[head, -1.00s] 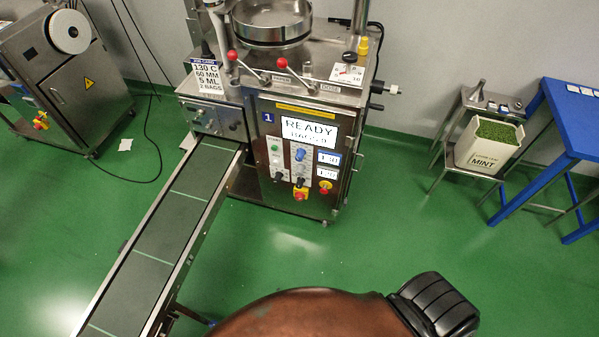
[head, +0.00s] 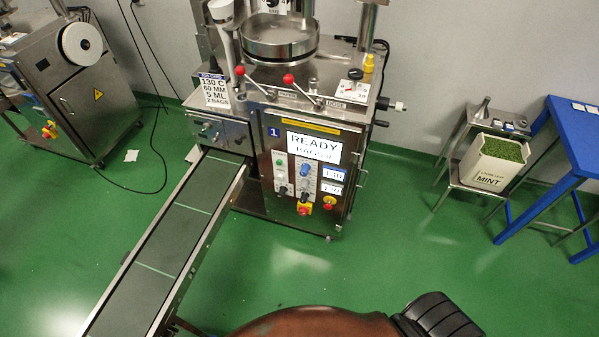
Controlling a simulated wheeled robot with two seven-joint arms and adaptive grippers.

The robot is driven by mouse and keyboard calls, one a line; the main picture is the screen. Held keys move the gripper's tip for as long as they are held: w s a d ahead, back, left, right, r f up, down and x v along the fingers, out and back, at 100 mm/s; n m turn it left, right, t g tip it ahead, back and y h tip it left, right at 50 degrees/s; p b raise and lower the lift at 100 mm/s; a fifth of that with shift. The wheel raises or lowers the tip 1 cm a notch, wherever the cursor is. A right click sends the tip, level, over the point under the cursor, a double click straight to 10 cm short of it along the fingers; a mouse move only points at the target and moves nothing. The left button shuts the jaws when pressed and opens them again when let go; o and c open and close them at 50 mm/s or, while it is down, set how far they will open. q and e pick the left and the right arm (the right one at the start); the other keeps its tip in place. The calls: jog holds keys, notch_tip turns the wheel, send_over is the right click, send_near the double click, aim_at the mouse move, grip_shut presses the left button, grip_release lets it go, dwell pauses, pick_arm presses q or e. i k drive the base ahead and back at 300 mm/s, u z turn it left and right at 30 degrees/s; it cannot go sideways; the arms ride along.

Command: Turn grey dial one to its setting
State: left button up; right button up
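The packing machine marked 1 (head: 318,228) stands in the upper middle. Its control panel has a column of dials. A blue dial (head: 304,170) is at the top, and a small greyish knob (head: 304,184) seems to sit below it; it is too small to read its setting or tell surely that it is grey dial one. Two small displays (head: 334,175) sit to the right, with blurred digits. The screen (head: 314,147) reads READY. The job card (head: 214,90) reads 130 C, 60 MM, 5 ML, 2 BAGS. Neither gripper is in view.
A conveyor (head: 175,235) runs from the machine toward the lower left. A mint box (head: 491,165) and blue table (head: 565,140) stand right.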

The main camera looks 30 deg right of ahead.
aim_at(303, 186)
jog(key=u, duration=2.25)
jog(key=k, duration=1.15)
jog(key=z, duration=1.55)
jog(key=i, duration=0.5)
jog(key=z, duration=0.1)
